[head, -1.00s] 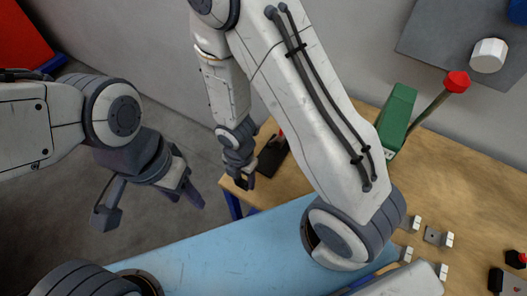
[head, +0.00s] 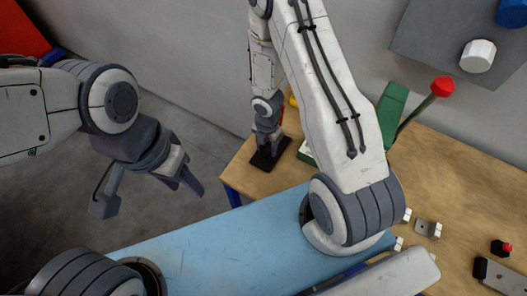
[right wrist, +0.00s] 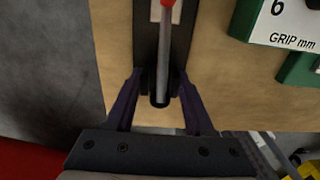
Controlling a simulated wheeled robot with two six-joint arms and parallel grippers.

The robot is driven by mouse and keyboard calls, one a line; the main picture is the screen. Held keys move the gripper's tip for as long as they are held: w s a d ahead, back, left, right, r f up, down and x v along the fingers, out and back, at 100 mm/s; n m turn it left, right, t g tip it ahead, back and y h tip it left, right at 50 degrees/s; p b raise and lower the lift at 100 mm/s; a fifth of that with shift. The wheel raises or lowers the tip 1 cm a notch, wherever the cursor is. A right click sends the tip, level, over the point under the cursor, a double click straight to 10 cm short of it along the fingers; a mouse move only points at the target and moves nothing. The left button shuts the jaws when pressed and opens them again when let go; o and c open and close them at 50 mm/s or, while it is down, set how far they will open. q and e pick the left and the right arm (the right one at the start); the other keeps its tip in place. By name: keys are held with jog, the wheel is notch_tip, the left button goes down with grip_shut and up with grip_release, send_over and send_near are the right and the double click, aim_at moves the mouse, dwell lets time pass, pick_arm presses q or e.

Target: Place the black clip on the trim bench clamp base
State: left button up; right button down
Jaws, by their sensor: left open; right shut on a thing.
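The trim bench clamp base (head: 262,163) is a dark plate on the near-left corner of the wooden bench. In the right wrist view the clamp base (right wrist: 178,40) runs away from me under a grey lever with a red tip. My right gripper (head: 268,142) is right over the base. In its wrist view the right gripper (right wrist: 160,92) is shut on the black clip (right wrist: 160,101), a small dark piece mostly hidden by the fingers and lever. Whether the clip touches the base is unclear. My left gripper (head: 148,195) is open and empty over the floor at left.
A green block labelled "6 GRIP mm" (right wrist: 290,30) stands right of the clamp base. A green holder with a red-knobbed lever (head: 442,87) is further right. Small metal parts (head: 428,229) lie on the bench (head: 460,165). A blue surface (head: 220,235) is in front.

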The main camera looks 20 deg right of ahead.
pick_arm(q)
jog(key=shift+f, duration=0.5)
pick_arm(e)
jog(key=shift+f, duration=0.45)
pick_arm(q)
jog(key=shift+f, duration=0.1)
pick_arm(e)
jog(key=shift+f, duration=0.1)
pick_arm(q)
jog(key=shift+f+b, duration=0.55)
jog(key=shift+b, duration=0.15)
pick_arm(e)
jog(key=shift+f, duration=0.55)
pick_arm(q)
jog(key=shift+r, duration=0.1)
pick_arm(e)
jog(key=shift+c, duration=1.3)
grip_release()
pick_arm(q)
jog(key=shift+r, duration=0.1)
pick_arm(e)
jog(key=shift+r, duration=0.15)
